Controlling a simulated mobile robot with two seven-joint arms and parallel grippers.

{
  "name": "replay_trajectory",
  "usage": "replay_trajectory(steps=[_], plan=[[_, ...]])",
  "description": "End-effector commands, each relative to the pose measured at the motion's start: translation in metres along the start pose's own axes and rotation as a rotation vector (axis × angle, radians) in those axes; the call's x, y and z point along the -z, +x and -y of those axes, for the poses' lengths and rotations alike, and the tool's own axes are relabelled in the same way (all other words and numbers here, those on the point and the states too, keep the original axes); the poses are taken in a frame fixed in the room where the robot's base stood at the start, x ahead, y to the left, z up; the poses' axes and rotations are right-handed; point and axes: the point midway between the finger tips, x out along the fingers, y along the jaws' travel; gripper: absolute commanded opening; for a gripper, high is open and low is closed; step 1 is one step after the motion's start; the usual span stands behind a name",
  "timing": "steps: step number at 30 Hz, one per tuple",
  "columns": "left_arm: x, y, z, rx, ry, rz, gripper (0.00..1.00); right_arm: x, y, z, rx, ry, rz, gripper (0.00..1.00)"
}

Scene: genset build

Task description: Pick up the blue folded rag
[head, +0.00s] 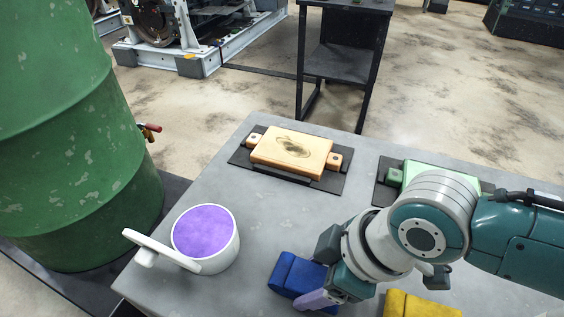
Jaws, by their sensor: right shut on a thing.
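The blue folded rag (287,272) is on the grey table at the lower middle of the head view. My right gripper (312,282) comes in from the right and is shut on the rag. One finger shows on the near side, and the gripper body hides the rag's right part. I cannot tell whether the rag still touches the table. My left gripper is not in view.
A white mug-like container (234,250) with purple contents stands left of the rag. A yellow folded cloth (420,306) lies to the right. A wooden block (290,150) and a green block (425,166) sit on dark mats behind. A green drum (70,140) stands at left.

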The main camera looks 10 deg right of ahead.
Motion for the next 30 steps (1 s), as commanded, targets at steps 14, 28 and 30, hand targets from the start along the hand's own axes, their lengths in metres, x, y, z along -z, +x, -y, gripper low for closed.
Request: replay_trajectory(steps=[14,28,30], plan=[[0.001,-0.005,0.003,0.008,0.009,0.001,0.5,0.003,-0.008,0.0,-0.001,-0.001,0.0,0.14],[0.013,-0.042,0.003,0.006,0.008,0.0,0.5,0.051,-0.123,-0.001,-0.003,-0.004,-0.004,0.14],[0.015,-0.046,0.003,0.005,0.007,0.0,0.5,0.059,-0.14,-0.001,-0.003,-0.004,-0.004,0.14]])
